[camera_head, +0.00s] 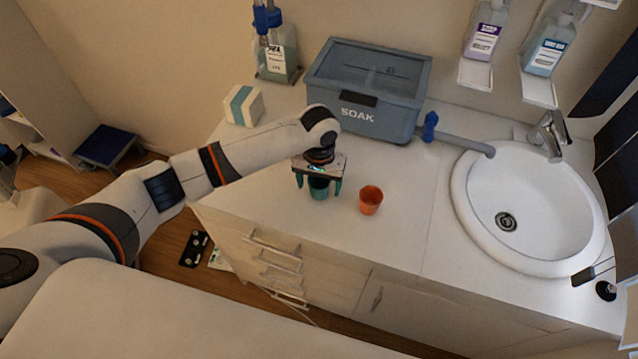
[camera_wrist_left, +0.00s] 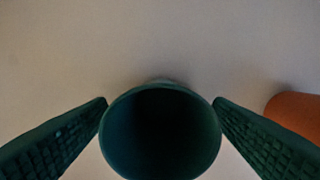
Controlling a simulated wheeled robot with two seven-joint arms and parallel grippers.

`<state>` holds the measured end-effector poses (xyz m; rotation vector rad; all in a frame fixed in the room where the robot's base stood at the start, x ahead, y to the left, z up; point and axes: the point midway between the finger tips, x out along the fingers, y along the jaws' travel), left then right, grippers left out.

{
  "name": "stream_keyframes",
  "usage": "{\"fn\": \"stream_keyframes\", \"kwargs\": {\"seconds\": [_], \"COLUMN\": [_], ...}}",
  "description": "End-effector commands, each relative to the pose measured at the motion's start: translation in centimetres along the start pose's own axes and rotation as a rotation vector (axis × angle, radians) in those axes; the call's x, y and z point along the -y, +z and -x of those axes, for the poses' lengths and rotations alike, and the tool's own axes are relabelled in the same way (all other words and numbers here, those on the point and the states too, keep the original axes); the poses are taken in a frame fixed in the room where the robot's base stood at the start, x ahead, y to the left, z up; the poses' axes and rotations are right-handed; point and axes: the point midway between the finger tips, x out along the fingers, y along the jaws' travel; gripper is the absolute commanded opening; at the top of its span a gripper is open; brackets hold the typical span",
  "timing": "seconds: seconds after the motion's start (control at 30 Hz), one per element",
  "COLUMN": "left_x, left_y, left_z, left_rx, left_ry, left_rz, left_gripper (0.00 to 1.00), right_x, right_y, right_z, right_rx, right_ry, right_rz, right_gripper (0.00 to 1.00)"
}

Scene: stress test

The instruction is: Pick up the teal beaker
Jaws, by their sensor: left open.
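The teal beaker (camera_head: 319,189) stands upright on the white counter, its upper part partly hidden by my left gripper in the head view. In the left wrist view the teal beaker (camera_wrist_left: 161,135) shows its dark open mouth from above. My left gripper (camera_head: 319,187) is open and comes down over the beaker, with one finger on each side. In the left wrist view the fingertips of my left gripper (camera_wrist_left: 161,104) lie close to the beaker's rim on both sides; I cannot tell whether they touch it. My right gripper is not in view.
An orange cup (camera_head: 371,200) stands just right of the beaker; its edge also shows in the left wrist view (camera_wrist_left: 296,114). Behind are a grey SOAK tub (camera_head: 371,117) and a white-and-teal box (camera_head: 243,106). A sink (camera_head: 527,215) is at right. The counter's front edge is near.

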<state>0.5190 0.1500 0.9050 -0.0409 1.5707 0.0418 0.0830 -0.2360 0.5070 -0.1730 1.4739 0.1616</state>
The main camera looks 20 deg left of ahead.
Motion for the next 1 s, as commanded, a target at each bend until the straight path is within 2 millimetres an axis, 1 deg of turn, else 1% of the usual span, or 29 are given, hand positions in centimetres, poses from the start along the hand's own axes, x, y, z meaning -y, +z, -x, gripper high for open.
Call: {"fn": "stream_keyframes", "kwargs": {"seconds": [0.1,0.27,0.3,0.37,0.5,0.57,0.6,0.87,0.97,1.0], "left_x": [0.0,0.0,0.0,0.0,0.0,0.0,0.0,0.0,0.0,0.0], "left_y": [0.0,0.0,0.0,0.0,0.0,0.0,0.0,0.0,0.1,0.1], "left_z": [-0.6,-0.7,-0.7,-0.7,-0.7,-0.7,-0.7,-0.3,0.8,1.5], "left_rx": [0.001,0.002,0.001,0.001,0.001,0.001,0.001,0.002,0.003,0.004], "left_ry": [0.000,0.000,0.000,0.000,0.000,0.000,0.000,-0.001,-0.002,-0.002], "left_rz": [0.000,0.000,0.000,-0.001,-0.001,0.000,0.000,-0.001,-0.001,-0.002], "left_gripper": [0.74,0.74,0.73,0.63,0.40,0.30,0.27,0.27,0.27,0.27], "right_x": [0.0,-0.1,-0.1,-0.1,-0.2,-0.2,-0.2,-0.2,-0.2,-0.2], "right_y": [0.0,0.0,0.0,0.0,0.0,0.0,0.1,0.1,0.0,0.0], "right_z": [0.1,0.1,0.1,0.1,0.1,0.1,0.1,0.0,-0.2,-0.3], "right_rx": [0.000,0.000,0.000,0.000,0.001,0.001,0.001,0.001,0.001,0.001], "right_ry": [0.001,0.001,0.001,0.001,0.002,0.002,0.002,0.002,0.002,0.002], "right_rz": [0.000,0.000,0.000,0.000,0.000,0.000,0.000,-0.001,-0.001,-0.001], "right_gripper": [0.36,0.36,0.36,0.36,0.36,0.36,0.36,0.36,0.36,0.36]}}
